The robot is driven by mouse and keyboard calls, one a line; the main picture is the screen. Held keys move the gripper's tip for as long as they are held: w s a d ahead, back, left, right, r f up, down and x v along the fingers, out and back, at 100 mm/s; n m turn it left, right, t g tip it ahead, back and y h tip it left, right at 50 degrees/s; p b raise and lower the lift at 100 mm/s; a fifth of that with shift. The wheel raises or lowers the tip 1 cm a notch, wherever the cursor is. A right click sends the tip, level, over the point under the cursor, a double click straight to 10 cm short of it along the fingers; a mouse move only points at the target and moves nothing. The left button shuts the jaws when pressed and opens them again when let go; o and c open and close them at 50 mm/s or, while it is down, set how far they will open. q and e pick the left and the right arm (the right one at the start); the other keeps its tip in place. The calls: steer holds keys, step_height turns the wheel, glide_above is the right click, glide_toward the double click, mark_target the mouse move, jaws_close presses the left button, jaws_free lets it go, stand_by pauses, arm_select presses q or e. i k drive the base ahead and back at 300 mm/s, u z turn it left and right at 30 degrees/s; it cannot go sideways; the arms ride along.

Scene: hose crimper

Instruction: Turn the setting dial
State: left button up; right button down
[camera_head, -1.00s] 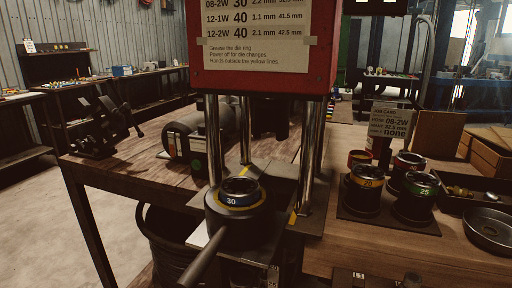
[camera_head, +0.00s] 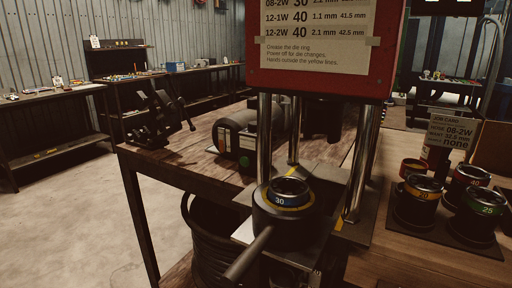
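The hose crimper has a red head (camera_head: 320,85) with a white settings chart (camera_head: 315,30) on its front, above chrome posts (camera_head: 364,165). Under the head sits a dark round die holder (camera_head: 284,219) with a blue-banded die marked 30 (camera_head: 290,197) in it. A dark bar (camera_head: 249,254) sticks out from the holder toward the lower left. I cannot make out a setting dial in this view. Neither of my grippers is in view.
On the right, a dark mat (camera_head: 460,236) holds several dies with orange, red and green bands, by a job card (camera_head: 453,133). A vise (camera_head: 158,118) stands on the wooden bench (camera_head: 200,150). Open concrete floor (camera_head: 75,210) lies at the left.

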mark_target(252, 125)
steer(key=z, duration=3.7)
steer(key=k, duration=1.55)
steer(key=u, duration=1.2)
